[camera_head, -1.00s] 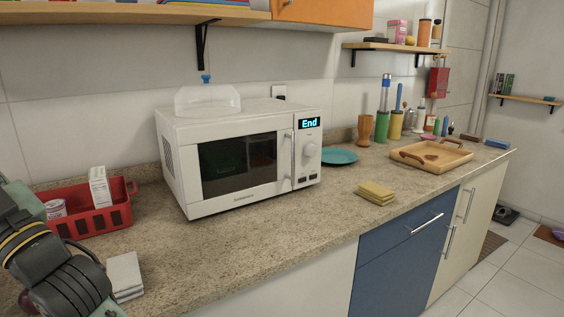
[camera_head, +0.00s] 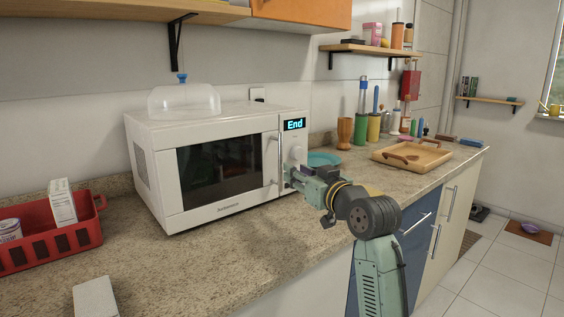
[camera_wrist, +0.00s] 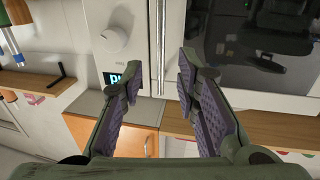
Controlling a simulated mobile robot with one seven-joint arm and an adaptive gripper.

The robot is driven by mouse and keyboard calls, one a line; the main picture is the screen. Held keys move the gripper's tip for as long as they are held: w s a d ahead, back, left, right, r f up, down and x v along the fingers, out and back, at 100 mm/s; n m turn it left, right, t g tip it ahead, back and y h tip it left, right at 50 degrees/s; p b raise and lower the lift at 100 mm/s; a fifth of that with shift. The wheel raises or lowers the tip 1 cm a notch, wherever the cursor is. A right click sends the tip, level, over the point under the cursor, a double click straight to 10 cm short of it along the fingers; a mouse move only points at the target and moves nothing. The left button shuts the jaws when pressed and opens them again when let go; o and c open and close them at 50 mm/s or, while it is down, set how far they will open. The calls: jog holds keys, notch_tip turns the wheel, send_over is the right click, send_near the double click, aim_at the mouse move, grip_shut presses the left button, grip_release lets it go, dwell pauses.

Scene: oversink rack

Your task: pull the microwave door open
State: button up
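The white microwave (camera_head: 150,160) stands on the counter with its dark-windowed door (camera_head: 222,164) shut. Its display reads "End". The upright silver door handle (camera_head: 280,150) is at the door's right edge; it also shows in the wrist view (camera_wrist: 161,45). My gripper (camera_head: 288,176) is in front of the handle's lower part. In the wrist view, which looks upside down, my gripper (camera_wrist: 160,82) is open, with purple-padded fingers on either side of the handle's end. I see no finger touching the handle. The wrist view also shows the control knob (camera_wrist: 113,40).
A clear plastic cover (camera_head: 184,101) sits on the microwave. A red basket (camera_head: 50,240) and a pale block (camera_head: 95,297) lie to the left. A teal plate (camera_head: 322,159) and wooden tray (camera_head: 412,155) are to the right. The counter before the door is clear.

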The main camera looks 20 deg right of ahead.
aim_at(281, 162)
jog(key=w, duration=0.3)
jog(key=w+a+p, duration=0.1)
jog(key=w, duration=0.2)
jog(key=w+p, duration=0.1)
jog(key=w, duration=0.2)
jog(key=shift+w+a, duration=0.2)
jog(key=shift+a, duration=0.05)
grip_shut()
dwell(0.4)
